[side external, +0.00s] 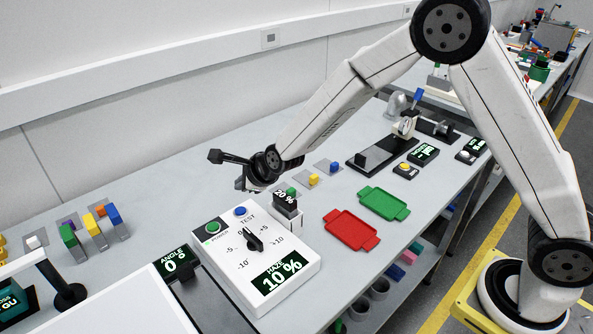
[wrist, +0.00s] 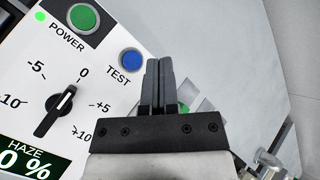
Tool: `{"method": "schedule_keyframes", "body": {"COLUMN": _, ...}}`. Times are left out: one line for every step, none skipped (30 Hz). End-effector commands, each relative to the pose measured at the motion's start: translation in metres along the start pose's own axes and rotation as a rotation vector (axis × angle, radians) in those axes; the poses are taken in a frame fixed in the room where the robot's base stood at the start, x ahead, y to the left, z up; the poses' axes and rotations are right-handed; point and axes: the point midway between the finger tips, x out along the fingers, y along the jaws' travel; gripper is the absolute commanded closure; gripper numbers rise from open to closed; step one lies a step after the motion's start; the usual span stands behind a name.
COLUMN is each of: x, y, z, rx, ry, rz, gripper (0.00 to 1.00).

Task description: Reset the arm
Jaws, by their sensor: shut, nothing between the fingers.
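My gripper (wrist: 160,62) is shut and empty in the wrist view, its two dark fingers side by side just right of the blue TEST button (wrist: 132,61). In the side view my gripper (side external: 245,183) hangs above the table behind the white control box (side external: 232,262). The box has a green POWER button (side external: 212,227), the blue TEST button and a black dial (side external: 253,238). Its screen (side external: 282,276) reads HAZE 10 %. A small display (side external: 286,197) reading 20 % stands next to the box. The gripper appears apart from everything.
A red tray (side external: 351,230) and a green tray (side external: 383,203) lie right of the box. An ANGLE 0° display (side external: 174,263) stands left of it. Coloured blocks (side external: 92,223) stand at the left. A dark rail fixture (side external: 385,150) is farther back. Bare table lies behind the box.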

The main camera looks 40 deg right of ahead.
Motion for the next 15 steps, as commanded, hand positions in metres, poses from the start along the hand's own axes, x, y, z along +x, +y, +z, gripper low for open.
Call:
{"method": "schedule_keyframes", "body": {"x": -0.003, "y": -0.001, "z": -0.002, "rx": -0.026, "ry": 0.004, "rz": 0.004, "gripper": 1.00}}
{"method": "schedule_keyframes", "body": {"x": -0.006, "y": -0.001, "z": -0.004, "rx": -0.047, "ry": 0.008, "rz": 0.007, "gripper": 1.00}}
{"method": "schedule_keyframes", "body": {"x": -0.009, "y": -0.001, "z": -0.007, "rx": -0.080, "ry": 0.014, "rz": 0.014, "gripper": 1.00}}
{"method": "schedule_keyframes", "body": {"x": -0.011, "y": -0.001, "z": -0.009, "rx": -0.108, "ry": 0.019, "rz": 0.020, "gripper": 1.00}}
{"method": "schedule_keyframes", "body": {"x": -0.015, "y": -0.001, "z": -0.012, "rx": -0.138, "ry": 0.023, "rz": 0.025, "gripper": 1.00}}
{"method": "schedule_keyframes", "body": {"x": -0.019, "y": -0.001, "z": -0.016, "rx": -0.184, "ry": 0.031, "rz": 0.034, "gripper": 1.00}}
{"method": "schedule_keyframes", "body": {"x": -0.023, "y": -0.001, "z": -0.019, "rx": -0.221, "ry": 0.036, "rz": 0.042, "gripper": 1.00}}
{"method": "schedule_keyframes", "body": {"x": -0.027, "y": -0.001, "z": -0.022, "rx": -0.262, "ry": 0.041, "rz": 0.051, "gripper": 1.00}}
{"method": "schedule_keyframes", "body": {"x": -0.033, "y": -0.001, "z": -0.027, "rx": -0.317, "ry": 0.048, "rz": 0.063, "gripper": 1.00}}
{"method": "schedule_keyframes", "body": {"x": -0.037, "y": 0.000, "z": -0.031, "rx": -0.361, "ry": 0.054, "rz": 0.074, "gripper": 1.00}}
{"method": "schedule_keyframes", "body": {"x": -0.042, "y": 0.000, "z": -0.035, "rx": -0.404, "ry": 0.059, "rz": 0.084, "gripper": 1.00}}
{"method": "schedule_keyframes", "body": {"x": -0.048, "y": 0.001, "z": -0.040, "rx": -0.463, "ry": 0.065, "rz": 0.098, "gripper": 1.00}}
{"method": "schedule_keyframes", "body": {"x": -0.052, "y": 0.002, "z": -0.044, "rx": -0.508, "ry": 0.069, "rz": 0.110, "gripper": 1.00}}
{"method": "schedule_keyframes", "body": {"x": -0.057, "y": 0.003, "z": -0.048, "rx": -0.554, "ry": 0.072, "rz": 0.122, "gripper": 1.00}}
{"method": "schedule_keyframes", "body": {"x": -0.063, "y": 0.004, "z": -0.053, "rx": -0.612, "ry": 0.077, "rz": 0.138, "gripper": 1.00}}
